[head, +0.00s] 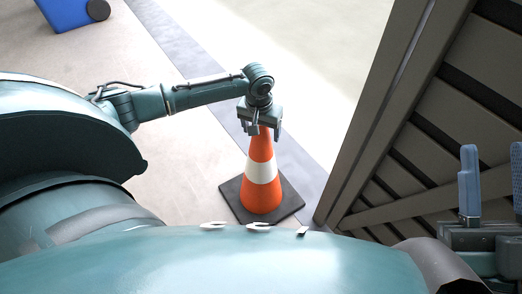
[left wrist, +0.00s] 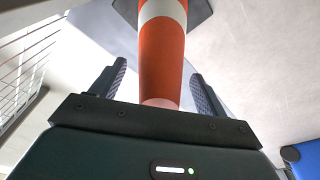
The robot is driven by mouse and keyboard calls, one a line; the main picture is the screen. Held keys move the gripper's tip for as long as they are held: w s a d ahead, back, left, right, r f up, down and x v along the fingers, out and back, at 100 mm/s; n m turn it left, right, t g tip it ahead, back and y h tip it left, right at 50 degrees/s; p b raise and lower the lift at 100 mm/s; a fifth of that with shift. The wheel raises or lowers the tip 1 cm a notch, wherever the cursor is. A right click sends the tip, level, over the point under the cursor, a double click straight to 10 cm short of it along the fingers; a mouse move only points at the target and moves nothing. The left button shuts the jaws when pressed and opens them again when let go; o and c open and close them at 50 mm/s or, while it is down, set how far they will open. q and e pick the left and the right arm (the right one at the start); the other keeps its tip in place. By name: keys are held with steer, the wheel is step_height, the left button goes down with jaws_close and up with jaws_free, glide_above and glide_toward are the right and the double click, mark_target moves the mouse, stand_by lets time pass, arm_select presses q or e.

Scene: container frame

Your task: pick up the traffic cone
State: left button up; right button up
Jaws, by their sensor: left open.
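The orange traffic cone (head: 262,185) with a white band stands upright on its dark square base (head: 233,199) on the floor, in the middle of the head view. My left gripper (head: 264,131) is over the cone's top and points down. In the left wrist view the cone's narrow top (left wrist: 160,80) lies between the two fingers, with a gap on each side. The left gripper is open and not closed on the cone. My right gripper (head: 492,175) is at the right edge of the head view, its two fingers apart and nothing seen between them.
A slatted brown panel (head: 405,130) rises close to the right of the cone. A grey strip (head: 205,85) crosses the floor behind it. A blue wheeled bin (head: 68,14) is at the upper left. Pale floor left of the cone is clear.

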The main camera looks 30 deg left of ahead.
arm_select(q)
jaws_close()
stand_by(0.8)
steer(key=shift+w+r, duration=0.1)
steer(key=shift+r, duration=0.1)
